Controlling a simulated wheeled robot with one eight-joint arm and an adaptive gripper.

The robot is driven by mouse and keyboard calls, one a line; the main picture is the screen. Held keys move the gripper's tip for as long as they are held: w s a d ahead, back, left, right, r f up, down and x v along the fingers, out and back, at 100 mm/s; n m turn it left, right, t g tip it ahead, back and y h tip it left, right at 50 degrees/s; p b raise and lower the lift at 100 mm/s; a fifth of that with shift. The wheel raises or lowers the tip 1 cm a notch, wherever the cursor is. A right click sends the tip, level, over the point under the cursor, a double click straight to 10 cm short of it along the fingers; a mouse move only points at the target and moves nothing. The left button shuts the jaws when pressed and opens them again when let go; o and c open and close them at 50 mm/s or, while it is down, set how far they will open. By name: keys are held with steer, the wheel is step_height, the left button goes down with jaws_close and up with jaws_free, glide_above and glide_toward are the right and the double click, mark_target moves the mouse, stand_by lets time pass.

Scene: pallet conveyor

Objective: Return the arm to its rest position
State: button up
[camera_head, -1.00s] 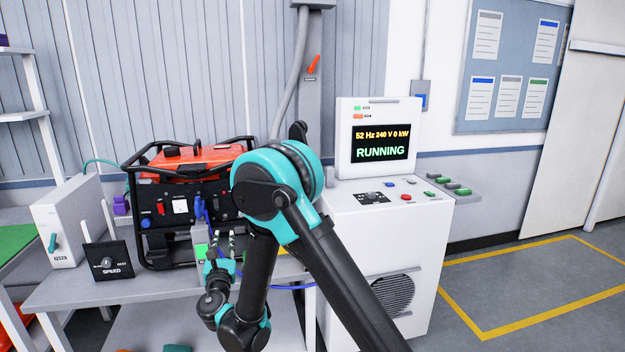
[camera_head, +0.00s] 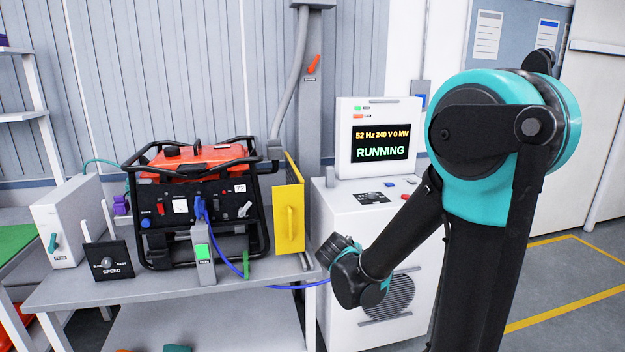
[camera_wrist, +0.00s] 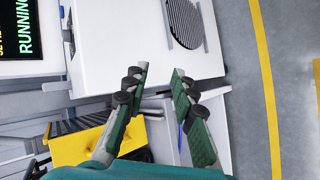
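My arm stands at the right in the head view, folded with its large teal elbow high in front of the cabinet's right side. My gripper (camera_wrist: 160,85) shows in the wrist view with its two fingers apart and nothing between them. In the head view the wrist end hangs in front of the white cabinet (camera_head: 328,222), right of the bench, and the fingers are hidden there. The red and black generator (camera_head: 198,195) stands on the grey bench (camera_head: 180,287), apart from my arm.
The cabinet's screen (camera_head: 381,153) reads RUNNING. A yellow panel (camera_head: 289,215) stands right of the generator. The floor at right (camera_wrist: 295,110) looks clear.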

steer(key=s+d+f+m+g+y, duration=0.2)
steer(key=s+m, duration=0.4)
steer(key=s, duration=0.4)
steer(key=s+d+f+m+g+y, duration=0.2)
steer(key=s+d+f+m+g, duration=0.1)
steer(key=s+m, duration=0.4)
steer(key=s+f, duration=0.1)
steer(key=s, duration=0.2)
steer(key=shift+f+m+y, duration=0.3)
steer(key=shift+f+y, duration=0.1)
